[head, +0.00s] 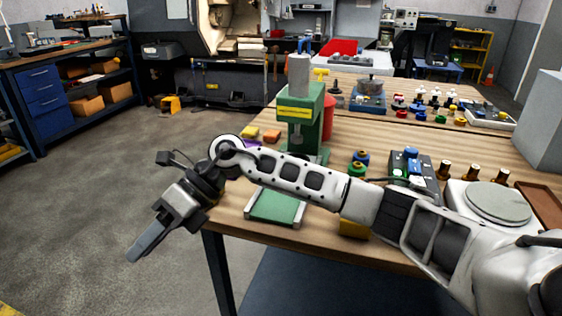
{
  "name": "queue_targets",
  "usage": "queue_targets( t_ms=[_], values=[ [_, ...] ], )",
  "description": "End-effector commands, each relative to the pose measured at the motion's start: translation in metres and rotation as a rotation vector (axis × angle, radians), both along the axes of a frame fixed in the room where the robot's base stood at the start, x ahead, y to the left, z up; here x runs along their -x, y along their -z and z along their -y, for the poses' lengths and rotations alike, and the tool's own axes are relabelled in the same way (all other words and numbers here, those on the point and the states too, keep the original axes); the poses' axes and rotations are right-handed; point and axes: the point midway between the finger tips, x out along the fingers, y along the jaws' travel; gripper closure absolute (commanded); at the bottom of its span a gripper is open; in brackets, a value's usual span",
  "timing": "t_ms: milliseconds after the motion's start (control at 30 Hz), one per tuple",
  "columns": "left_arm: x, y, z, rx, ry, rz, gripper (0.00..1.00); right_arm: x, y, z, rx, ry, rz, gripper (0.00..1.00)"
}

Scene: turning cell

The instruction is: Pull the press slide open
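The green press (316,105) with a grey cylinder on top and a yellow band stands on the wooden table. Its slide, a green plate between pale rails (277,206), lies at the table's front left edge; my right arm crosses in front of the part between it and the press. My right gripper (140,250) is out over the floor, left of the table edge and apart from the slide. Its fingers overlap from this side, so any gap between them is hidden. Nothing is seen held in it. My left gripper is not in view.
The wooden table (345,121) carries a red container (329,117), a grey control box (418,172), a round-topped scale (498,202) and several small coloured parts. A yellow block (354,229) is at the front edge.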

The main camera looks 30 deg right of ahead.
Motion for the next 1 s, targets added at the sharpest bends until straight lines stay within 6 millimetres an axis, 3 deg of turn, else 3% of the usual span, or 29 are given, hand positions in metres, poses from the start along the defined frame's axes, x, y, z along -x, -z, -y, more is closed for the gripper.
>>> queue_targets(
  t_ms=[33,100,200,300,400,500,633,1000],
  values=[
    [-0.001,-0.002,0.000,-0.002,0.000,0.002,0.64,-0.023,-0.010,0.035,0.175,-0.015,0.092,0.68],
    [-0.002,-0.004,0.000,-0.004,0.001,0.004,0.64,-0.047,-0.024,0.087,0.414,-0.023,0.174,0.68],
    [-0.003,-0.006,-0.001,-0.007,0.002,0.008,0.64,-0.071,-0.059,0.163,0.713,0.013,0.228,0.68],
    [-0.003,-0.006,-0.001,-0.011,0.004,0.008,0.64,-0.079,-0.098,0.227,0.935,0.076,0.229,0.68],
    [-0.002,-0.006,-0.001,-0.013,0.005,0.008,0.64,-0.078,-0.129,0.269,1.072,0.131,0.210,0.68],
    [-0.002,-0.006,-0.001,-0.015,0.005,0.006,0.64,-0.074,-0.145,0.290,1.142,0.164,0.191,0.68],
    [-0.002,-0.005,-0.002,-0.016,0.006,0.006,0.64,-0.074,-0.141,0.298,1.164,0.173,0.181,0.68],
    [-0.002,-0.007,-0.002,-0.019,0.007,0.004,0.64,-0.081,-0.068,0.306,1.161,0.169,0.180,0.68]
  ],
)
